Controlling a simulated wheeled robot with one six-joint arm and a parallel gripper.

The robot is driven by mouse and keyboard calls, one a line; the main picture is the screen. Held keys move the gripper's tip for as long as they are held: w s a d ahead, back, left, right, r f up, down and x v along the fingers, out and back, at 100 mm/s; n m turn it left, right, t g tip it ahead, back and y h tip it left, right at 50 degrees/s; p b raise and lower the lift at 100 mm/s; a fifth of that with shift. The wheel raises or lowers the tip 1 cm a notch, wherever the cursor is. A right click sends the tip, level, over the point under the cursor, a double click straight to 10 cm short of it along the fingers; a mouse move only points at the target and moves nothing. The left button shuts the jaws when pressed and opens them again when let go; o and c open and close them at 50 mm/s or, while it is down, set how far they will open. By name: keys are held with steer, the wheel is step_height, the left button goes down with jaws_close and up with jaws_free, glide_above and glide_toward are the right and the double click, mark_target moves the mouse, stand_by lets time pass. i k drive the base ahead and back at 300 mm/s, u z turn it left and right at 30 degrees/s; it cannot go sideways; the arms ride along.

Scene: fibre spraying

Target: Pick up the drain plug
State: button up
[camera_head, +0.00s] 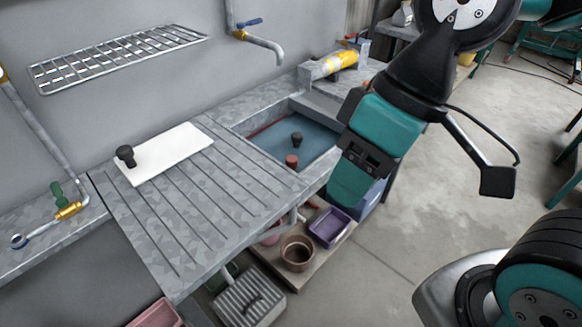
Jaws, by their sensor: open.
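A dark knob-shaped plug (126,156) stands on a white board (172,153) on the ribbed drainboard. In the blue-lined sink (262,143) are a small black knob-like piece (297,139) and a reddish-brown one (291,161) near the front rim. I cannot tell for certain which of these is the drain plug. My gripper (352,182) hangs in front of the sink's right side, apart from all three pieces. It is open, but its fingertips are hard to make out. The arm hides the sink's right end.
A wire rack (120,57) juts from the wall, and a tap (262,42) reaches over the sink. A yellow bottle (336,63) lies behind it. Below are a brown pot (297,252) and a purple tray (330,227). The floor at right is largely clear.

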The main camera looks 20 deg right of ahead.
mark_target(291, 161)
steer(key=u, duration=1.25)
steer(key=i, duration=0.4)
steer(key=z, duration=0.9)
